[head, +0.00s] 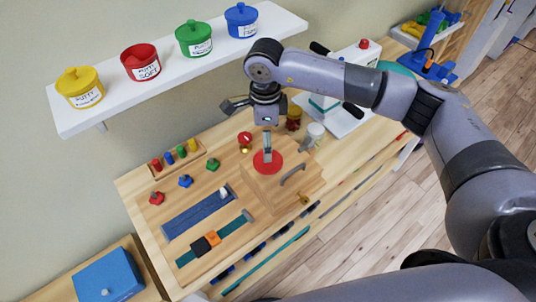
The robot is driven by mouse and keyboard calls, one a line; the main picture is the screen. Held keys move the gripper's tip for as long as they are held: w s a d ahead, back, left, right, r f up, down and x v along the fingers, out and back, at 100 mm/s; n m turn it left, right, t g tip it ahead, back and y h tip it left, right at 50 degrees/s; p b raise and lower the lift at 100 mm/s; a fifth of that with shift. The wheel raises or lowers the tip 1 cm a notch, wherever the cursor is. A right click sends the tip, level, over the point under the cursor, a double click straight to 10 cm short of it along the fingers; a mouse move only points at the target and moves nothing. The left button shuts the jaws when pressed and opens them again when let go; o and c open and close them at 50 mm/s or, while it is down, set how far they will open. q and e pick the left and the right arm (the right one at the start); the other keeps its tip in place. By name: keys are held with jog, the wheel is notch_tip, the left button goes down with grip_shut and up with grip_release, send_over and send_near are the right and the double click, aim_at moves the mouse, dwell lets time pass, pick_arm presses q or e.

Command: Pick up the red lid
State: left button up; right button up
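The red lid (275,167) is a flat round red disc on top of a wooden box on the bench, in the middle of the head view. My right gripper (249,128) is above the lid, its arm coming in from the right. Its fingers look spread, one toward the left and one pointing down in front of the lid. That finger hides the lid's middle, and I cannot tell whether it touches. The red putty tub (141,66) on the wall shelf has no knobbed lid on it. My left gripper is not in view.
The white shelf (120,107) also holds yellow, green and blue lidded tubs. A blue box (108,275) stands lower left.

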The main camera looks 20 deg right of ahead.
notch_tip(320, 180, down, 4)
jog(key=shift+r+p, duration=0.1)
jog(key=shift+p, duration=0.5)
jog(key=shift+f+p, duration=0.25)
jog(key=shift+p, duration=0.1)
jog(key=f, duration=0.1)
jog(key=f+p, duration=0.1)
jog(key=f, duration=0.1)
jog(key=f+p, duration=0.1)
jog(key=shift+w+d+f, duration=0.15)
jog(key=shift+d+f, duration=0.05)
jog(key=shift+d, duration=0.15)
jog(key=shift+f, duration=0.15)
jog(key=shift+c, duration=0.6)
jog(key=c, duration=0.8)
jog(key=shift+s, duration=0.2)
jog(key=c, duration=0.5)
jog(key=shift+c, duration=0.2)
